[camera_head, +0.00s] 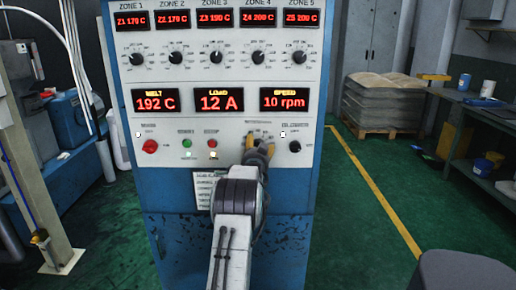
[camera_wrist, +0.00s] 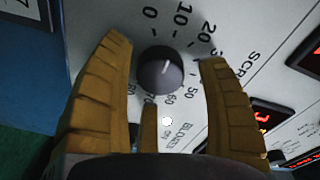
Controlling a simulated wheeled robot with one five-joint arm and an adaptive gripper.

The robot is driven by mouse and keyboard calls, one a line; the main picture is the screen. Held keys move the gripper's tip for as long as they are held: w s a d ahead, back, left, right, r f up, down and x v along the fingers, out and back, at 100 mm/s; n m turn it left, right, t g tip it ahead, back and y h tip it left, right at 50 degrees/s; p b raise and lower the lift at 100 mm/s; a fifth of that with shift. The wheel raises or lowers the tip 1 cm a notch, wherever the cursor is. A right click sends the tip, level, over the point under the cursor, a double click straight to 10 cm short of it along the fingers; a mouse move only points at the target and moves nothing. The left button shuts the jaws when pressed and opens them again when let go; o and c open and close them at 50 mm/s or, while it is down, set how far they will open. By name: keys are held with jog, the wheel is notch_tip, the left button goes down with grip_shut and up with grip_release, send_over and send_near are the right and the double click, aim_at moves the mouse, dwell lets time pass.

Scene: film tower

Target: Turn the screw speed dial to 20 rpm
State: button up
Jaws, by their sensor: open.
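The screw speed dial (camera_wrist: 160,68) is a dark round knob on the pale panel, ringed by printed numbers including 0, 10 and 20. A small pale mark shows on its face, but I cannot tell exactly which number it faces. The red SPEED display (camera_head: 284,99) reads 10 rpm. My gripper (camera_head: 260,148) is at the lower right of the panel and hides most of the dial in the head view. In the wrist view my gripper (camera_wrist: 168,52) is open, its yellow-brown fingers on either side of the dial with visible gaps.
The small black knob (camera_head: 295,146) sits right of my gripper. A red knob (camera_head: 150,146), a green button (camera_head: 187,143) and a red button (camera_head: 212,143) sit to the left. Zone dials (camera_head: 217,58) run above.

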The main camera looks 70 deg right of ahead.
jog(key=shift+o, duration=0.2)
jog(key=shift+d, duration=0.1)
jog(key=c, duration=1.2)
